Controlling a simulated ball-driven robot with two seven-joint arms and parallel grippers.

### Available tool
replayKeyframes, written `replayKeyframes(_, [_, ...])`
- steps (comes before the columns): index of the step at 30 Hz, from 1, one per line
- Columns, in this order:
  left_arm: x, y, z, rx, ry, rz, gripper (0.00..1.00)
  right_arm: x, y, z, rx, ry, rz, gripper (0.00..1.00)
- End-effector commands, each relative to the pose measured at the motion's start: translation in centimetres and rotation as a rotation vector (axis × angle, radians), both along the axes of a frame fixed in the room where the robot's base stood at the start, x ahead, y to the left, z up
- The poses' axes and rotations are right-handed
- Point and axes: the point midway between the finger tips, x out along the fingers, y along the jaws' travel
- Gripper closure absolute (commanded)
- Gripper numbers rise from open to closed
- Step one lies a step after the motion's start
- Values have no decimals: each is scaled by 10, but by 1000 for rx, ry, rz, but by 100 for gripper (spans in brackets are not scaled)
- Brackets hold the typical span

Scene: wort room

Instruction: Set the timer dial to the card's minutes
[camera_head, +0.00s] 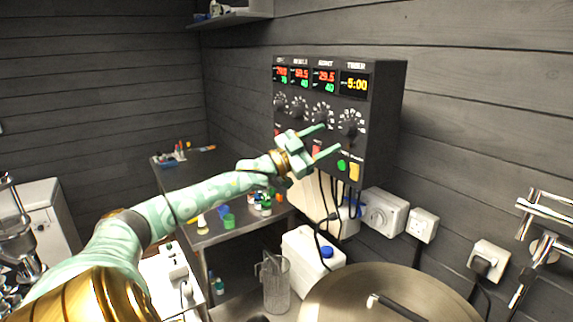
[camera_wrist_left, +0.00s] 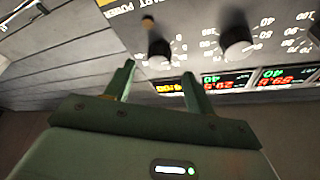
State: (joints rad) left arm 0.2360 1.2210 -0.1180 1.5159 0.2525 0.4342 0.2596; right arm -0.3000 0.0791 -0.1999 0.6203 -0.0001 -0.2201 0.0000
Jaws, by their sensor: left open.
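The timer dial (camera_head: 349,124) is a black knob at the right end of the dark control panel (camera_head: 392,110). The yellow timer display (camera_head: 354,85) above it reads 5:00. My left gripper (camera_head: 330,138) is open, its two fingers pointing at the panel just left of and below the dial. In the left wrist view, which is turned over, the timer dial (camera_wrist_left: 160,48) shows beyond and between the open fingers of my left gripper (camera_wrist_left: 160,72). I see no dial between the pads and cannot tell the exact gap. I see no card with minutes. My right gripper is out of view.
More knobs (camera_head: 322,112) sit left of the timer dial. A green button (camera_head: 341,166) and a yellow button (camera_head: 354,171) sit below it. A steel lid (camera_head: 345,290), a white canister (camera_head: 310,262) and a side table (camera_head: 215,236) with small bottles lie below.

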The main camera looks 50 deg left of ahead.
Motion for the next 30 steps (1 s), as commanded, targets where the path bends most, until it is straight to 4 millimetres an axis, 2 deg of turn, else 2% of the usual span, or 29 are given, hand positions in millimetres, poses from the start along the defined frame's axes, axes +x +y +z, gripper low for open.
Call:
replayKeyframes(1, [-6,1,-7,5,5,-2,45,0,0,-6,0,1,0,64])
replayKeyframes(8, [-32,8,-14,5,5,-3,45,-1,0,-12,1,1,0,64])
replayKeyframes(21, [-90,26,-32,-1,0,0,45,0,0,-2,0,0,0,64])
replayKeyframes(25, [-101,29,-36,1,-1,-1,45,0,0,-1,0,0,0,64])
replayKeyframes(30, [-105,31,-37,3,-1,-2,45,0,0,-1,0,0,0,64])
